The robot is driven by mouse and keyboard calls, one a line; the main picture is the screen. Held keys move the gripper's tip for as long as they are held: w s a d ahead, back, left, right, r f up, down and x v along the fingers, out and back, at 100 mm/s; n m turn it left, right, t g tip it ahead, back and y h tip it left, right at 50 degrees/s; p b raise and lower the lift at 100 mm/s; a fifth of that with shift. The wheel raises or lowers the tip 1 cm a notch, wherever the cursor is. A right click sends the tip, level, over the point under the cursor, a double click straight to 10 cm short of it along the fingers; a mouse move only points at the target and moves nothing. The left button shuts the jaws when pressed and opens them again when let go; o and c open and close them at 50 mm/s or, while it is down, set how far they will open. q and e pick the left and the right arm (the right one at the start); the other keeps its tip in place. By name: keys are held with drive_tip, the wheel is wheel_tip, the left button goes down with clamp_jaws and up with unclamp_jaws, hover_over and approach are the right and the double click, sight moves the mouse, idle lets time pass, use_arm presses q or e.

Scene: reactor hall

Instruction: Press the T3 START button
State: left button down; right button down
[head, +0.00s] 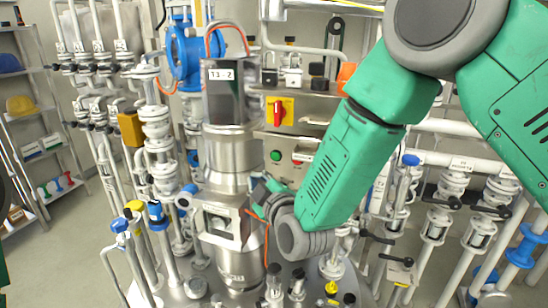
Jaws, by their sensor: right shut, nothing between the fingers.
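A green round button (275,156) sits on a grey control panel (312,135) behind the steel column, with a red button (297,161) just right of it. Their captions are too small to read, so I cannot confirm which is T3 START. My right arm comes in from the upper right and bends down in front of the panel. My right gripper (264,196) is shut and empty, below the green button and beside the column; its fingertips are partly hard to make out. It appears apart from the buttons. My left gripper is not in view.
The steel column (228,155) with a label plate (221,74) stands left of my gripper. A red switch on yellow (279,111) is above the buttons. Pipes and valves (440,215) crowd the right, more pipework the left. Shelves (38,130) stand far left, beside open floor (60,255).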

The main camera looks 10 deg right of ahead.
sight(275, 157)
drive_tip(key=w+d, duration=0.1)
drive_tip(key=w, duration=0.1)
drive_tip(key=w+d+b, duration=0.1)
drive_tip(key=w+d, duration=0.3)
drive_tip(key=w, duration=0.1)
drive_tip(key=shift+w, duration=0.1)
drive_tip(key=shift+d, duration=0.1)
drive_tip(key=shift+w, duration=0.1)
idle(1.4)
drive_tip(key=shift+w+d+r, duration=0.1)
drive_tip(key=shift+w+d, duration=0.05)
drive_tip(key=shift+w, duration=0.05)
